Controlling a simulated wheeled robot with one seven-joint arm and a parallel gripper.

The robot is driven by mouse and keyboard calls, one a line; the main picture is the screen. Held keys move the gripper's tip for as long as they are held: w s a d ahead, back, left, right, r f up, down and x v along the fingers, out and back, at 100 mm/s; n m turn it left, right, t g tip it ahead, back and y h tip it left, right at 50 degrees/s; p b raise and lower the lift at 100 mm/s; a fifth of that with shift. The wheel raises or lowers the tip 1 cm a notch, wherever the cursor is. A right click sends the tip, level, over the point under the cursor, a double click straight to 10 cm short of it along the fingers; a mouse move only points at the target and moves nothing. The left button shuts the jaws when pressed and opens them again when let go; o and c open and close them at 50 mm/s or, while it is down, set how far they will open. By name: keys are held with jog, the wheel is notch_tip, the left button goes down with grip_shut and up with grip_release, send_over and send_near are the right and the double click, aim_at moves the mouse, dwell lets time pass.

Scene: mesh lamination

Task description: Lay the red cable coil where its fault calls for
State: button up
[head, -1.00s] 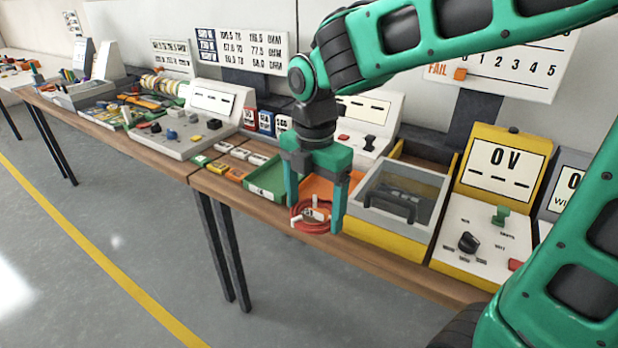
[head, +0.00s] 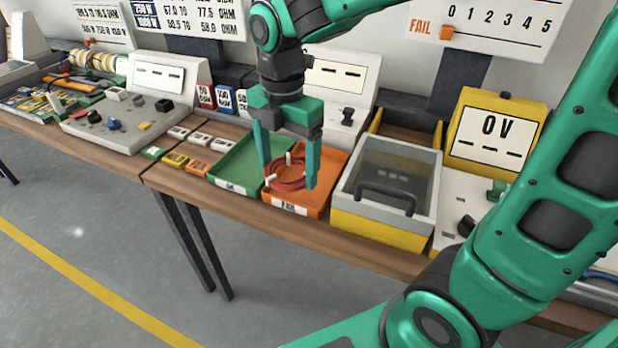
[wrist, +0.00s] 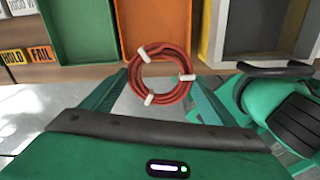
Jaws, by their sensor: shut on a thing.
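My gripper (head: 287,180) is shut on the red cable coil (head: 289,176), a ring bound with white ties. In the wrist view the coil (wrist: 160,73) sits between the two fingers, in front of the trays. In the head view it hangs over the front part of the orange tray (head: 325,180), whose front label is partly readable. The green tray (head: 236,163) stands directly left of the orange one. In the wrist view the green tray (wrist: 82,30) and the orange tray (wrist: 150,20) look empty where they show. I cannot tell the exact height of the coil above the orange tray.
A yellow box with a grey-framed clear lid and dark handle (head: 385,198) stands right of the orange tray. A yellow meter reading 0V (head: 493,130) is further right. Small label blocks (head: 175,160) lie left of the green tray. A FAIL board (head: 480,25) hangs behind.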

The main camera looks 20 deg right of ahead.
jog(key=w+d+f, duration=0.2)
jog(key=w, duration=0.1)
jog(key=w+d+f, duration=0.2)
jog(key=w+d, duration=0.1)
jog(key=w+d+f, duration=0.2)
jog(key=f, duration=0.1)
jog(key=shift+w+d, duration=0.3)
jog(key=shift+w, duration=0.1)
jog(key=shift+f, duration=2)
jog(key=o, duration=0.8)
jog(key=shift+f, duration=0.1)
jog(key=shift+o, duration=0.6)
notch_tip(320, 180, up, 12)
